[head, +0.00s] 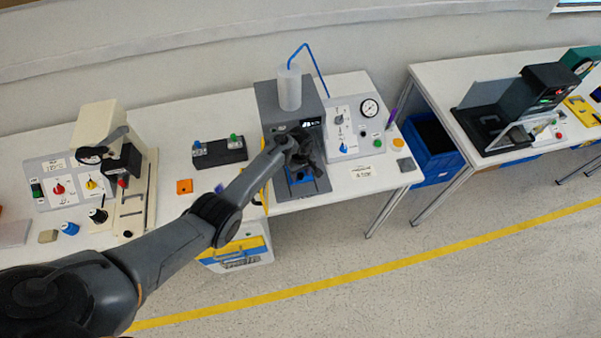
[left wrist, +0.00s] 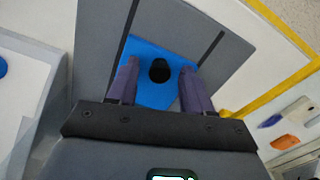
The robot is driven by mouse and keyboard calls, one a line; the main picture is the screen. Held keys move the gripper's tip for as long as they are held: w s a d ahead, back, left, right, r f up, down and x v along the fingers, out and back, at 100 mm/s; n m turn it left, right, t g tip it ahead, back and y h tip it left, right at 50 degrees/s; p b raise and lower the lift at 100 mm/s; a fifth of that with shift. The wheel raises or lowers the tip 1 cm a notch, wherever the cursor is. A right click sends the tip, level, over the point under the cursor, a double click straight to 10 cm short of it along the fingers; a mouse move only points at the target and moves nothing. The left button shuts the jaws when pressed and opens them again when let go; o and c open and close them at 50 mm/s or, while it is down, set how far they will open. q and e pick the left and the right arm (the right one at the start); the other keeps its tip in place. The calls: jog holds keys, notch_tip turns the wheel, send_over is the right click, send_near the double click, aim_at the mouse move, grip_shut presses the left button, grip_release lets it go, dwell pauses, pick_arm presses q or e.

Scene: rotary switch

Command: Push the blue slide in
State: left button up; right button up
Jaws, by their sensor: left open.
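The blue slide (left wrist: 150,93) is a flat blue plate with a black round knob (left wrist: 159,70), set in a grey base between two dark grooves. It also shows in the head view (head: 299,177), partly hidden under my gripper, at the front of the grey machine (head: 264,97). My left gripper (left wrist: 158,72) is open over the slide, one finger on each side of the knob. A gap shows between the knob and each finger. In the head view my left gripper (head: 305,158) is in front of the machine. My right gripper is not in view.
A white panel with a gauge (head: 370,107) and knobs stands right of the machine. A black block (head: 218,152) with green and blue knobs and an orange block (head: 184,187) lie to its left. A blue bin (head: 434,150) stands between the tables.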

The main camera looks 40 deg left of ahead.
pick_arm(q)
jog(key=shift+r, duration=0.65)
notch_tip(320, 180, up, 10)
jog(key=p, duration=0.2)
jog(key=shift+f+p, duration=0.25)
jog(key=shift+p, duration=0.05)
